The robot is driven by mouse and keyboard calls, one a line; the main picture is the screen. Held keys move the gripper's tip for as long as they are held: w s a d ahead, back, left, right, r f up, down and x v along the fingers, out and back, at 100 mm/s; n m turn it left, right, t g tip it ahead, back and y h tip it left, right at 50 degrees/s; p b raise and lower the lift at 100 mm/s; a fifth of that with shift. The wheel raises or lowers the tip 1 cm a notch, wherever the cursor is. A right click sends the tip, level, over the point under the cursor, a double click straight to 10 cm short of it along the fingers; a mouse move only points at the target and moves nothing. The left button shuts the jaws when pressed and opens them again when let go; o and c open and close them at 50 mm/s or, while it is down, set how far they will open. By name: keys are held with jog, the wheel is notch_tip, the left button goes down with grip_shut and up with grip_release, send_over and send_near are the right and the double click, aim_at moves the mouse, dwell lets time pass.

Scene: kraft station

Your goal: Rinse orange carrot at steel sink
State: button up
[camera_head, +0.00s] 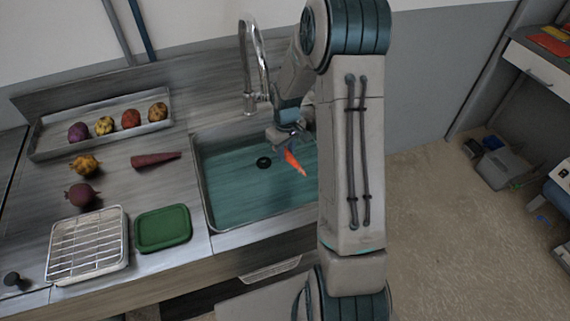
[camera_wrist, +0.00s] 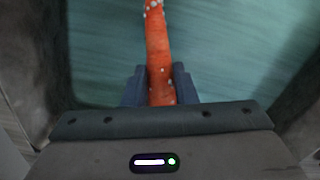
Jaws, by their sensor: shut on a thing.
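An orange carrot (camera_head: 295,162) is in my gripper (camera_head: 287,146), above the steel sink (camera_head: 232,185). In the wrist view the carrot (camera_wrist: 157,50) stands between the two dark fingers of my gripper (camera_wrist: 160,86), which are shut on it. Pale dots, possibly droplets, show on its surface. The basin below looks teal, and a dark drain (camera_head: 263,162) shows in its floor. A chrome faucet (camera_head: 252,75) stands at the back edge of the sink, left of my arm. My arm hides the right part of the sink.
A tray (camera_head: 50,145) of several round vegetables lies at the back left. A dark red root (camera_head: 156,159), two round vegetables, a wire rack (camera_head: 88,246) and a green board (camera_head: 163,228) lie left of the sink. Floor shows at the right.

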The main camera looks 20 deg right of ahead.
aim_at(286, 151)
jog(key=shift+r+p, duration=2.6)
jog(key=shift+r, duration=1.75)
jog(key=shift+r, duration=0.1)
